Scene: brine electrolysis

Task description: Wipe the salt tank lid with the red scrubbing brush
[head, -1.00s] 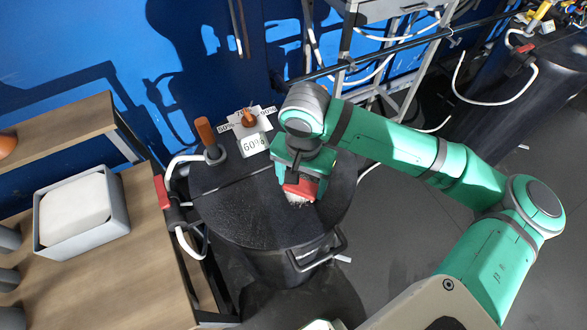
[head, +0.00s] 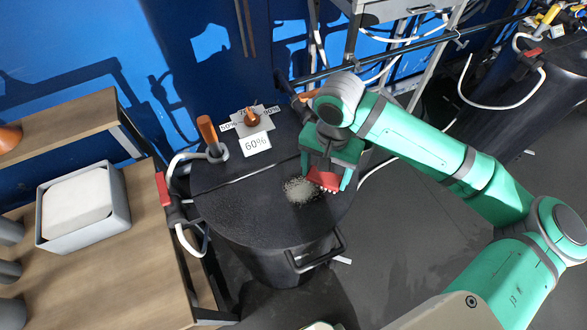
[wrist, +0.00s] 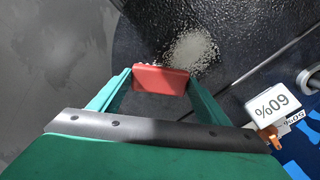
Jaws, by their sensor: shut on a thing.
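The salt tank lid (head: 240,215) is the round black top of the tank, and it also shows in the wrist view (wrist: 145,20). A pale patch of salt grains (head: 300,190) lies on its right half, and the patch shows in the wrist view too (wrist: 192,52). My gripper (head: 332,180) is shut on the red scrubbing brush (head: 323,179), above the lid just right of the patch. In the wrist view the brush (wrist: 160,79) sits between my two green fingers (wrist: 155,85). Its whitish bristles are mostly hidden; I cannot tell whether they touch the lid.
A dial with an orange knob (head: 251,117) and a 60% sign (head: 257,144) stands at the lid's back. An orange-handled valve (head: 208,135) is at the back left. A wooden bench (head: 100,265) with a grey bin (head: 85,240) is left.

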